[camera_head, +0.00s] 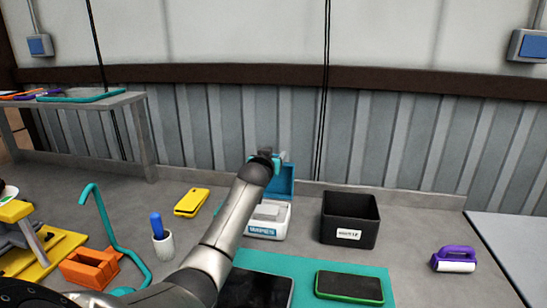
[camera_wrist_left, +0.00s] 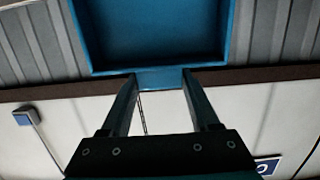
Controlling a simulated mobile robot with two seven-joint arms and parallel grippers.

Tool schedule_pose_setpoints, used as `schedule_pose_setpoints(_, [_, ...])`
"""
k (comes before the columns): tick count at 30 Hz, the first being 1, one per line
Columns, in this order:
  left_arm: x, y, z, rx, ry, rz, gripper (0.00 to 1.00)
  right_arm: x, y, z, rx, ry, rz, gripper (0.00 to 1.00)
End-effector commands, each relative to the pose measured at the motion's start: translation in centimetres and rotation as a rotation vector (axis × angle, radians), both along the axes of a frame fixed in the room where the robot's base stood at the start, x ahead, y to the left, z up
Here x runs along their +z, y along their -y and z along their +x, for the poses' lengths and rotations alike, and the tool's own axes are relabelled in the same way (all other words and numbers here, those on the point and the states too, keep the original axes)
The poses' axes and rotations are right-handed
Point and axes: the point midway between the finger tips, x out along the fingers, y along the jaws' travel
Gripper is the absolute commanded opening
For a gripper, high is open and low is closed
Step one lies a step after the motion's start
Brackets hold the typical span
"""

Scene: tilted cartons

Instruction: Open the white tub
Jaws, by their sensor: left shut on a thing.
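The white tub (camera_head: 267,231) stands on the grey bench, with a dark label on its front. Its blue lid (camera_head: 283,182) stands raised at the tub's back, so the tub's top is open and whitish contents show. My left gripper (camera_head: 280,158) is at the lid's upper edge, partly hidden behind my arm. In the left wrist view, the fingers (camera_wrist_left: 160,80) are shut on a narrow tab of the lid (camera_wrist_left: 155,32), whose hollow inner side faces the camera. My left arm covers the tub's left side. My right gripper is not in view.
A black open bin (camera_head: 349,239) stands just right of the tub. A teal mat (camera_head: 310,264) with two dark devices lies in front. A white cup (camera_head: 163,246), a yellow case (camera_head: 192,202) and an orange block (camera_head: 90,268) are left. A purple-handled roller (camera_head: 455,260) is right.

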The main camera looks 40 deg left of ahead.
Motion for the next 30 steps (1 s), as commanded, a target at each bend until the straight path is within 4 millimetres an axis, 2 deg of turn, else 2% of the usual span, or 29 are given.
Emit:
schedule_pose_setpoints(9, [0.1,1.2,-2.1,-0.002,0.154,0.082,0.00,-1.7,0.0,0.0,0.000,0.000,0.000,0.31])
schedule_pose_setpoints(19, [0.3,1.3,-2.3,-0.001,0.161,0.087,0.00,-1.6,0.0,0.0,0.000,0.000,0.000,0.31])
schedule_pose_setpoints(20, [0.3,1.3,-2.3,-0.001,0.161,0.087,0.64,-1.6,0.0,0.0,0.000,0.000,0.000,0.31])
schedule_pose_setpoints(27, [0.3,1.2,-2.2,0.000,0.160,0.087,0.91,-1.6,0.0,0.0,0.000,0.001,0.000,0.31])
schedule_pose_setpoints(30, [0.3,1.2,-2.2,0.000,0.160,0.087,0.93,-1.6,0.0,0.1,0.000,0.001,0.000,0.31])
